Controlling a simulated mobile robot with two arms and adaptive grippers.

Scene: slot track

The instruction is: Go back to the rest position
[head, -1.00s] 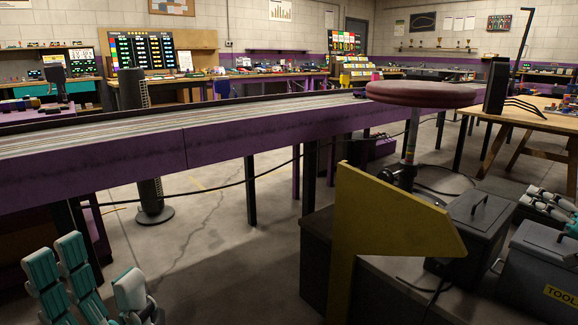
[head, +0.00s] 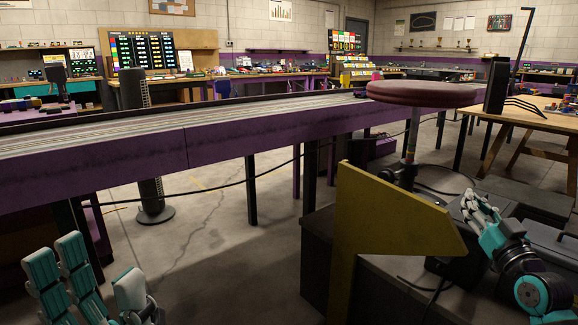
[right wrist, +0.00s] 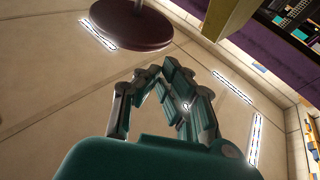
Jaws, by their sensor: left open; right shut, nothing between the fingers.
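My left gripper (head: 102,268) shows at the bottom left of the head view, its teal and white fingers pointing up and spread apart. Nothing is between them. My right gripper (head: 474,206) is at the lower right, above the dark toolboxes and to the right of the yellow bracket. Its fingers point up and to the left and are closed together, with nothing held. In the right wrist view the right gripper (right wrist: 160,70) shows its fingertips converging, also empty.
The yellow bracket (head: 390,225) stands between my two arms. A round red stool seat (head: 420,94) is beyond it. The long purple slot track (head: 240,138) crosses ahead. Dark toolboxes (head: 560,238) sit at the lower right. Open floor (head: 215,260) lies below the track.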

